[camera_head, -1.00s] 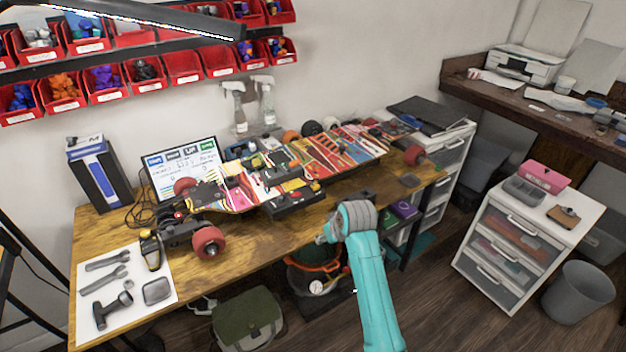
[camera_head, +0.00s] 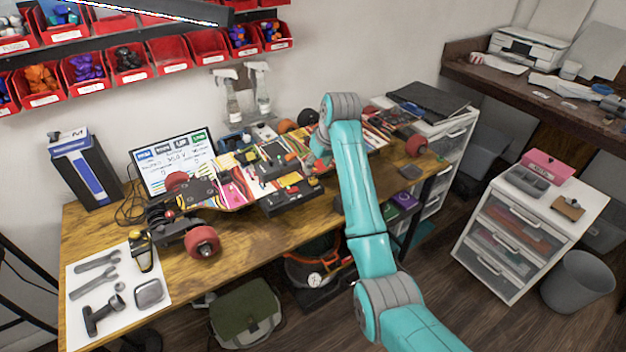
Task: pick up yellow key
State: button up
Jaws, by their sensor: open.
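I cannot make out a yellow key for certain. A small yellow patch (camera_head: 290,179) shows on the dark device at the front of the long board, too small to identify. The long board (camera_head: 232,205), with red wheels and many coloured parts on it, lies across the wooden workbench. My arm (camera_head: 352,180) reaches up over the bench, and its far end bends down behind the upper joint towards the board's right half. My gripper itself is not discernible, hidden by the arm or lost among the parts.
A white mat (camera_head: 107,309) with grey tools lies on the bench's left front. A screen (camera_head: 172,155) and a blue-black box (camera_head: 88,175) stand behind. A white drawer unit (camera_head: 520,215) stands right. The bench's front left-middle (camera_head: 240,265) is clear.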

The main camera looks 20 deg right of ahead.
aim_at(314, 174)
jog(key=shift+x, duration=3.2)
jog(key=shift+s, duration=0.15)
grip_shut()
